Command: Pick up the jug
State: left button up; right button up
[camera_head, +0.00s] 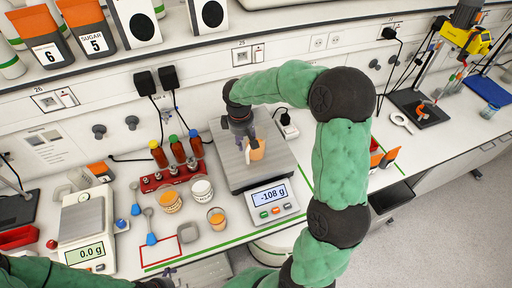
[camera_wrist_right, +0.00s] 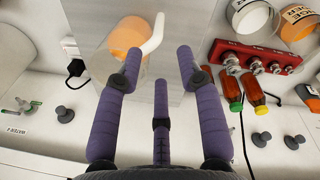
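The jug (camera_head: 258,151), orange inside with a white handle, is over the plate of the larger scale (camera_head: 283,166), which reads -108 g. It also shows in the right wrist view (camera_wrist_right: 126,40), with its handle beside the left fingertip. My right gripper (camera_head: 246,136) is right at the jug, on its far side. In the wrist view its purple fingers (camera_wrist_right: 160,68) are spread, with nothing between them; whether one touches the handle I cannot tell. My left gripper (camera_head: 163,279) is at the bottom edge of the head view, mostly cut off.
A red rack (camera_head: 172,178) with bottles and several small cups stand left of the scale. A cup of orange liquid (camera_head: 217,218) is at its front left. A second scale (camera_head: 85,225) reads 0.0 g. Orange boxes (camera_head: 383,157) stand beyond my right arm.

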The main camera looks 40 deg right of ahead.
aim_at(256, 130)
jog(key=o, duration=0.9)
jog(key=shift+w+d, duration=0.1)
jog(key=shift+d, duration=0.05)
jog(key=shift+c, duration=0.2)
jog(key=o, duration=0.4)
jog(key=shift+w+d+n+b, duration=0.2)
jog(key=shift+d+n+b, duration=0.15)
jog(key=shift+n, duration=0.15)
jog(key=d+n+b, duration=0.1)
jog(key=d+n, duration=0.1)
jog(key=w+d+n+b, duration=0.1)
jog(key=d+n, duration=0.1)
jog(key=w+d+r+n+b, duration=0.1)
jog(key=shift+w+d+n+y, duration=0.25)
jog(key=shift+d+n+y, duration=0.15)
jog(key=shift+w+d+r+n, duration=0.15)
jog(key=shift+d+r+n, duration=0.1)
jog(key=shift+d+n, duration=0.3)
jog(key=shift+f+n, duration=0.25)
jog(key=shift+f, duration=0.2)
notch_tip(256, 130, down, 4)
jog(key=shift+w+f, duration=0.1)
jog(key=shift+w, duration=0.05)
jog(key=shift+w+f, duration=0.2)
jog(key=shift+f, duration=1.2)
jog(key=shift+w+f, duration=0.15)
jog(key=shift+f, duration=1.2)
